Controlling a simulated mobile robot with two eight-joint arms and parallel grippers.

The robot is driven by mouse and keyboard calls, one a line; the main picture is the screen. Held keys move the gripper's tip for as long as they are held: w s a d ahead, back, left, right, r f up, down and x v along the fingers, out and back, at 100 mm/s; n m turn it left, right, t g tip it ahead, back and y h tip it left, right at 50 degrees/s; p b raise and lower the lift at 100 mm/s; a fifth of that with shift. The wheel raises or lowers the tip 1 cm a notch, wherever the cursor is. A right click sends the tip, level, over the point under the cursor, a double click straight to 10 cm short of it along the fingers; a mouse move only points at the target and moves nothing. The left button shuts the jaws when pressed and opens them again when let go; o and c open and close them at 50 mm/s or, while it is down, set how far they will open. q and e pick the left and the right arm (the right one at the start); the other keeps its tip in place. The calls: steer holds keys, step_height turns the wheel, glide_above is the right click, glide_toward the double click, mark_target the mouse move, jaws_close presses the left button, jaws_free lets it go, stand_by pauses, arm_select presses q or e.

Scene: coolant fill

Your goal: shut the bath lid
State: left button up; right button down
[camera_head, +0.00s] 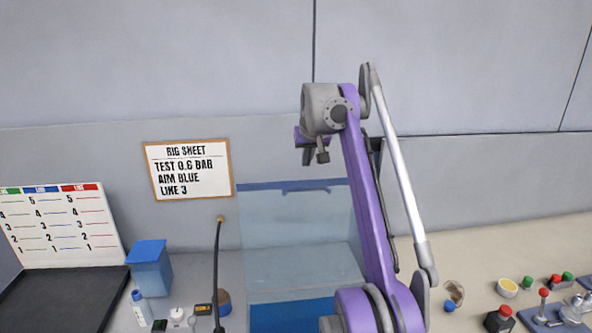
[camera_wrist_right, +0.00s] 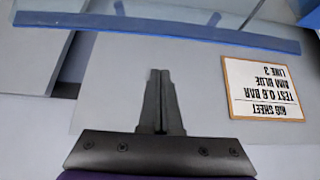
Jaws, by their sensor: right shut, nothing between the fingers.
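The bath lid (camera_head: 285,222) is a clear panel with a blue edge strip. It stands raised, open, behind the blue bath (camera_head: 290,316) in the head view. Its blue strip (camera_wrist_right: 160,32) crosses the top of the right wrist view. My right gripper (camera_head: 322,156) is above the lid's top edge in the head view, at the end of my purple arm, which covers the right side of the lid and bath. In the right wrist view its fingers (camera_wrist_right: 161,75) are together and empty, with a visible gap to the strip. My left gripper is not in view.
A rig sheet (camera_head: 188,170) hangs on the wall left of the lid. A blue bin (camera_head: 149,270), a bottle (camera_head: 140,307) and a thin dark upright hose (camera_head: 217,270) stand left of the bath. Knobs and a red-topped joystick (camera_head: 543,300) are on the right.

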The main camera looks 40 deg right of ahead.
mark_target(306, 182)
steer(key=shift+f, duration=0.45)
steer(key=f, duration=0.2)
steer(key=f+b, duration=0.1)
steer(key=f, duration=0.1)
steer(key=w+f+b, duration=0.1)
steer(key=f, duration=0.1)
steer(key=shift+d+f, duration=0.4)
steer(key=shift+s+a, duration=0.1)
steer(key=shift+s, duration=0.1)
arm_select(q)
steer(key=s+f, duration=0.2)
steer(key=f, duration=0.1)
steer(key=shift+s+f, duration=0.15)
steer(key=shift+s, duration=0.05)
arm_select(e)
steer(key=shift+w, duration=0.1)
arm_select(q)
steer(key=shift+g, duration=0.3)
arm_select(e)
steer(key=shift+r, duration=0.1)
